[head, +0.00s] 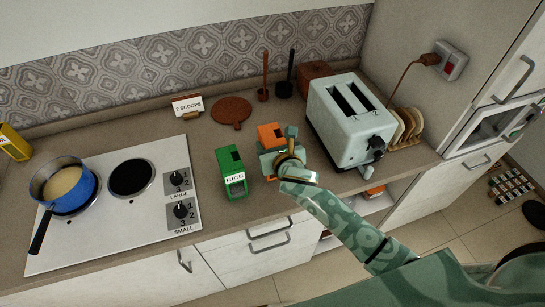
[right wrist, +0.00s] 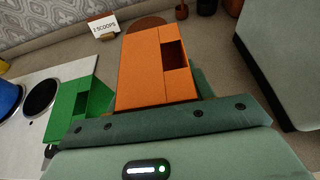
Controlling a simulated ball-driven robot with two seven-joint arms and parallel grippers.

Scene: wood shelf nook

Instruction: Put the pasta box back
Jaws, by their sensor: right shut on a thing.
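An orange box (head: 270,135) stands upright on the counter or just above it, right of the green box; I cannot tell if it touches the counter. No label shows on it, so I cannot read whether it is the pasta box. My right gripper (head: 282,158) is shut on this orange box, which fills the middle of the right wrist view (right wrist: 145,70). The box has a dark opening near its top. A green box (head: 231,172) labelled RICE stands close on its left. A yellow box (head: 14,143) is at the far left edge. My left gripper is out of view.
A toaster (head: 350,118) stands right of the orange box, with a toast rack (head: 406,128) beyond. The stove (head: 115,200) carries a blue pan (head: 63,190). Behind are a sign (head: 187,106) reading 2 SCOOPS and a round brown board (head: 231,111). An open shelf (head: 345,211) lies below the counter.

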